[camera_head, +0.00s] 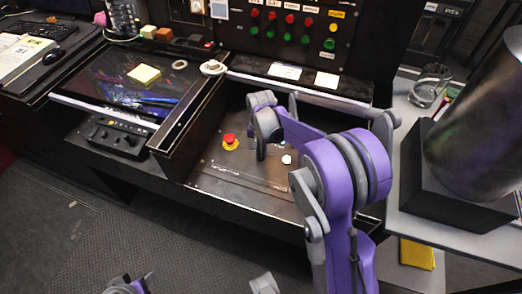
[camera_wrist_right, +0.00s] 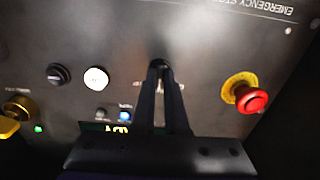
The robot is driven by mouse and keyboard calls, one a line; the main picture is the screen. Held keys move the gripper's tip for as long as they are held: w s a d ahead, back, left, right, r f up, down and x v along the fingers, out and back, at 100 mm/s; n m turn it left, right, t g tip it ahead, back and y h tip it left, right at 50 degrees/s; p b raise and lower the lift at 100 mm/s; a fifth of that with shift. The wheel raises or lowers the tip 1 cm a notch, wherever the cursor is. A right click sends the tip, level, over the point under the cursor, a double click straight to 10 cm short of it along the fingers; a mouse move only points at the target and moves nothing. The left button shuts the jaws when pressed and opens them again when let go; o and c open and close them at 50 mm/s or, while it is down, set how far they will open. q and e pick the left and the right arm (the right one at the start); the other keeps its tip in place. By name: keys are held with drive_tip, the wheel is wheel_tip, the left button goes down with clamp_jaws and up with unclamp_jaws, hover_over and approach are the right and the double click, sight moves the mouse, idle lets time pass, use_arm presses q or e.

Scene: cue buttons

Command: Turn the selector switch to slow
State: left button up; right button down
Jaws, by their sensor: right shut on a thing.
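My right gripper (camera_wrist_right: 160,68) is shut on a small dark knob, which looks like the selector switch, on the grey metal panel (camera_wrist_right: 205,50). The fingers cover most of the knob, so I cannot tell which way it points. A label between the fingers is too blurred to read. In the head view my right gripper (camera_head: 261,150) reaches down to the panel, partly hidden by its own wrist. My left gripper does not show clearly; only parts of my own arm are at the bottom edge.
A red emergency stop button (camera_wrist_right: 252,99) on a yellow base is right of the fingers. Raised walls (camera_head: 190,112) border the panel.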

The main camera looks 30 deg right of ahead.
drive_tip(key=c, duration=0.9)
unclamp_jaws()
drive_tip(key=shift+c, duration=0.2)
drive_tip(key=shift+r, duration=0.15)
wheel_tip(320, 180, up, 11)
drive_tip(key=p, duration=0.1)
drive_tip(key=shift+f, duration=0.2)
drive_tip(key=s+a+r+n+t+p, duration=0.1)
drive_tip(key=s+a+r+n+p, duration=0.1)
drive_tip(key=s, duration=0.5)
drive_tip(key=s+a+r+n+t+p, duration=0.2)
drive_tip(key=s+a+n+p, duration=0.1)
drive_tip(key=s, duration=0.4)
drive_tip(key=s+a+r+n+t+p, duration=0.2)
drive_tip(key=s+a+r+n+p, duration=0.1)
drive_tip(key=s+a+n, duration=0.2)
drive_tip(key=s, duration=0.2)
drive_tip(key=shift+s+a, duration=0.3)
drive_tip(key=shift+s, duration=0.05)
